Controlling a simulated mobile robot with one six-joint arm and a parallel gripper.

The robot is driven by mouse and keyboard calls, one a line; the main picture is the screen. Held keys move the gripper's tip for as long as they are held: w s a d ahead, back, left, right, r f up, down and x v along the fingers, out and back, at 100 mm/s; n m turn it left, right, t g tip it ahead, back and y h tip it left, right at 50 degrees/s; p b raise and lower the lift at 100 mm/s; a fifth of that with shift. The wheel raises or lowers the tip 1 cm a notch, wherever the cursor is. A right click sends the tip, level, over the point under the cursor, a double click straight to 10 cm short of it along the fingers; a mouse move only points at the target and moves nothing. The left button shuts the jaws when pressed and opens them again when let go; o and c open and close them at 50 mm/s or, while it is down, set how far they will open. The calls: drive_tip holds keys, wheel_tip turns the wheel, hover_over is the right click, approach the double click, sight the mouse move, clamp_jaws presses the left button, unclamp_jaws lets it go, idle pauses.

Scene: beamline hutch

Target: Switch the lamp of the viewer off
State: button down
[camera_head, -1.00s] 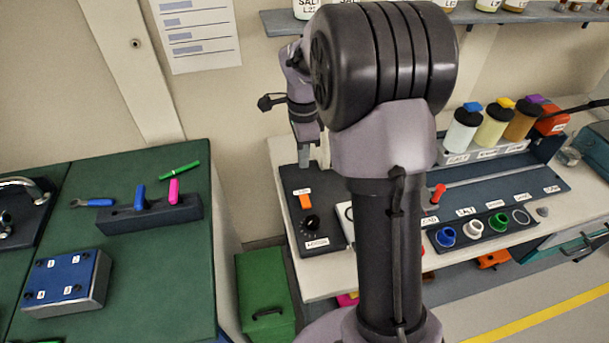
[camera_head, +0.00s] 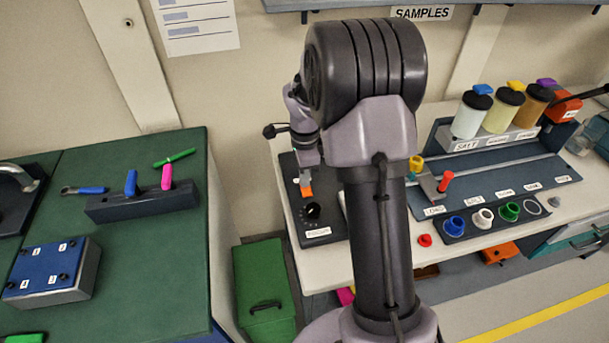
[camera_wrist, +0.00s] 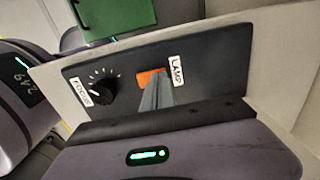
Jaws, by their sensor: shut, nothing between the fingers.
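The viewer's dark control panel (camera_head: 325,232) sits at the left end of the pale bench. Its orange lamp switch (camera_head: 305,191) shows just below my gripper (camera_head: 310,180). In the wrist view the orange lamp switch (camera_wrist: 149,77) lies beside the LAMP label (camera_wrist: 176,70). My gripper (camera_wrist: 154,88) is shut and empty, its fingertips right at the switch and covering part of it. I cannot tell whether they touch, nor which way the switch is set. The black FOCUS knob (camera_wrist: 102,89) is to the left on the same panel.
A red-handled lever (camera_head: 445,181) and several coloured round sockets (camera_head: 481,217) are right of my arm. Sample jars (camera_head: 503,110) stand behind them. A green bench (camera_head: 150,250) with tools is at left, and a green box (camera_head: 263,285) stands between the benches.

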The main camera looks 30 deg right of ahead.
sight(306, 189)
drive_tip(key=shift+f, duration=0.3)
drive_tip(key=shift+s, duration=0.15)
drive_tip(key=shift+s+a+r+b, duration=0.2)
drive_tip(key=shift+s+r+b, duration=0.1)
drive_tip(key=shift+s, duration=0.3)
drive_tip(key=shift+r, duration=0.1)
wheel_tip(306, 189, up, 14)
drive_tip(key=p, duration=0.6)
drive_tip(key=shift+p, duration=0.4)
